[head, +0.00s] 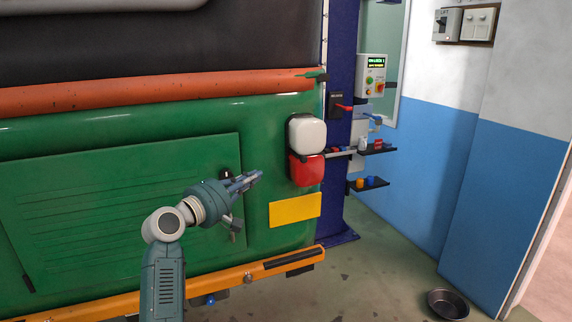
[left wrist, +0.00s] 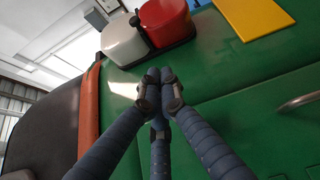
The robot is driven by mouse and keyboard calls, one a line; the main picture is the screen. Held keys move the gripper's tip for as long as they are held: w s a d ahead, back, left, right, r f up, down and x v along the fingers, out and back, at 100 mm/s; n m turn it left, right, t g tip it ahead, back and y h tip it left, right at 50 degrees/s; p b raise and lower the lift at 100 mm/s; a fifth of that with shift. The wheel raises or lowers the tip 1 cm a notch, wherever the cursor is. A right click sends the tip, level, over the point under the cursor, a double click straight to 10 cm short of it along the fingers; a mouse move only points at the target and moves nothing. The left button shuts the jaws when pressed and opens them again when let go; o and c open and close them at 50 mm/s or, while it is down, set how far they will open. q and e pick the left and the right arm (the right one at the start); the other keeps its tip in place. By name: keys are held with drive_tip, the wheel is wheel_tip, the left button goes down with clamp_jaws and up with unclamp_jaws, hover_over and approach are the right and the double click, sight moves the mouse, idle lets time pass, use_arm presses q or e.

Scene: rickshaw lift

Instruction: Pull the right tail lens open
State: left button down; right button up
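The right tail lens shows in the head view as a white upper part (head: 307,134) and a red lower part (head: 306,170), on the right end of the green rickshaw back. In the left wrist view its white part (left wrist: 124,42) and red part (left wrist: 166,20) show at the top, seen turned. The lens looks shut against its mount. My left gripper (head: 256,177) is left of the red part, apart from it. In the left wrist view the fingertips of my left gripper (left wrist: 159,76) come together with nothing between them. My right gripper is not in view.
A yellow plate (head: 295,209) sits below the lens, above an orange bumper (head: 220,278). A dark blue post (head: 341,200) with small shelves (head: 377,149) stands right of the lens. A metal bowl (head: 447,304) lies on the floor at the right. Floor between is clear.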

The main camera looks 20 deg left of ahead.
sight(295, 159)
use_arm(q)
drive_tip(key=w+d+p, duration=0.1)
drive_tip(key=w, duration=0.2)
drive_tip(key=w+d+r+p, duration=0.1)
drive_tip(key=w+d+p, duration=0.1)
drive_tip(key=w, duration=0.1)
drive_tip(key=w+d+p, duration=0.2)
drive_tip(key=w, duration=0.2)
drive_tip(key=shift+r, duration=0.2)
drive_tip(key=shift+s+d, duration=0.1)
drive_tip(key=shift+d, duration=0.4)
drive_tip(key=shift+f, duration=0.1)
drive_tip(key=shift+a, duration=0.1)
